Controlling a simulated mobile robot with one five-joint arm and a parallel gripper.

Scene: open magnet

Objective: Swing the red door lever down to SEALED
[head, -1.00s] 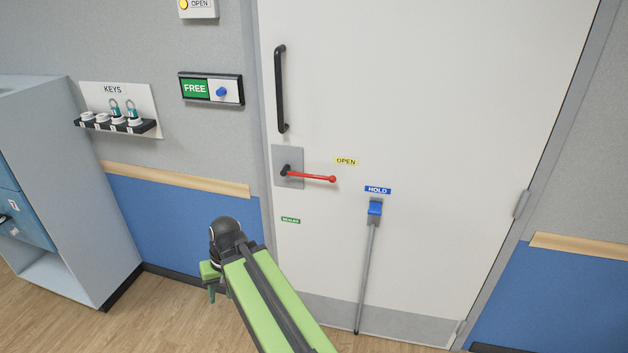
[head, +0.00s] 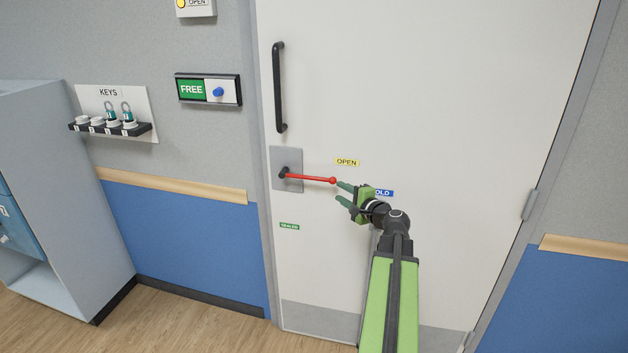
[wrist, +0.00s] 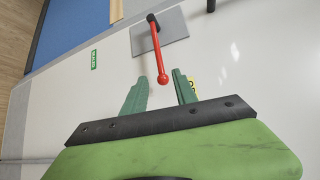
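The red door lever (head: 318,179) sticks out to the right from its dark pivot on a grey plate (head: 288,183), nearly level and just below the yellow OPEN label (head: 347,162). The green SEALED label (head: 289,226) is lower on the door, below the plate. My gripper (head: 340,193) is open just right of the lever's ball tip. In the wrist view the gripper (wrist: 160,92) has its two green fingers apart, with the lever's red ball (wrist: 163,79) between or just beyond their tips. I cannot tell whether they touch it.
The white door (head: 430,80) has a black vertical handle (head: 279,88) above the lever. A blue HOLD label (head: 384,193) and the prop below it are partly hidden by my arm. A FREE sign (head: 208,89) and key rack (head: 110,127) are on the left wall.

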